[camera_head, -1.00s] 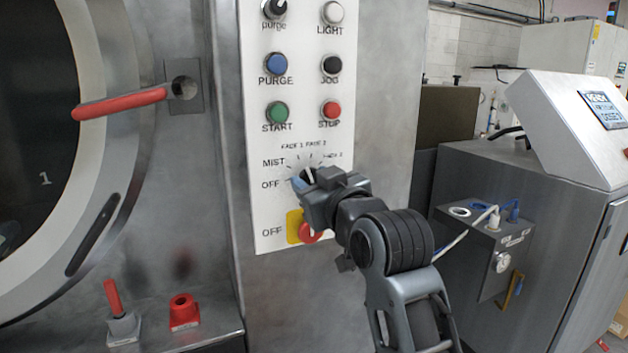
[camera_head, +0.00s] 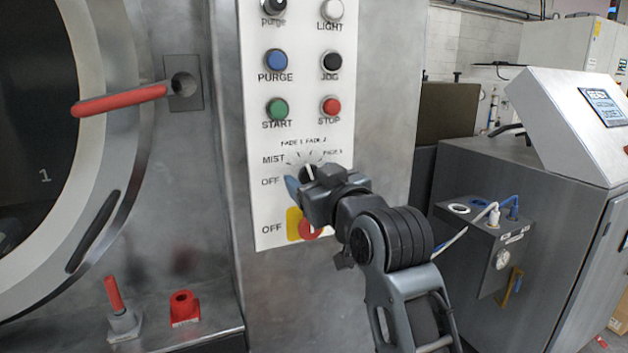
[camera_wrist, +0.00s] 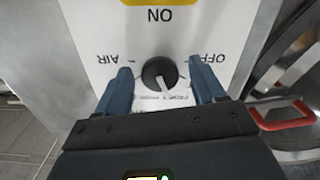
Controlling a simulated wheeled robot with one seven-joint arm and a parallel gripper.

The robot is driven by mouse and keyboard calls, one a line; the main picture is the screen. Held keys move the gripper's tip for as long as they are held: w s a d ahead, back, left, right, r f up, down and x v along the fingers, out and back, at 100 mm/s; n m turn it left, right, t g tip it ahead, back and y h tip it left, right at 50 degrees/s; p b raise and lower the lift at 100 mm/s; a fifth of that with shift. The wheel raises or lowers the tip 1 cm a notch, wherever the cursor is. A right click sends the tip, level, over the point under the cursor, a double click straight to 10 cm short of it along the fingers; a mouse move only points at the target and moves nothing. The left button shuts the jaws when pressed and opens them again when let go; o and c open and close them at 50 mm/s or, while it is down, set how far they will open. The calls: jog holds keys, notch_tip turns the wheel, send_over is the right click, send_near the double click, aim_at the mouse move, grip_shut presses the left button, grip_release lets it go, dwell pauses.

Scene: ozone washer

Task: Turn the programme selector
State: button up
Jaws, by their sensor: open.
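The programme selector is a round black knob with a white pointer (camera_wrist: 158,74), set on the white control panel in the wrist view. Its pointer leans down and slightly right in that upside-down picture. My gripper (camera_wrist: 160,70) is open, with one blue finger on each side of the knob and a visible gap on both sides. I cannot tell how far the fingertips are from the panel. In the head view, the selector (camera_head: 309,172) is partly hidden behind my gripper (camera_head: 304,182), below the MIST and FADE labels.
Green START (camera_head: 277,109) and red STOP (camera_head: 331,105) buttons are above. A red-handled lever (camera_head: 120,105) is left. A grey cabinet (camera_head: 530,200) stands right.

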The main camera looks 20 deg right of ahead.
jog(key=s+b, duration=0.1)
jog(key=s, duration=0.6)
jog(key=shift+s, duration=0.4)
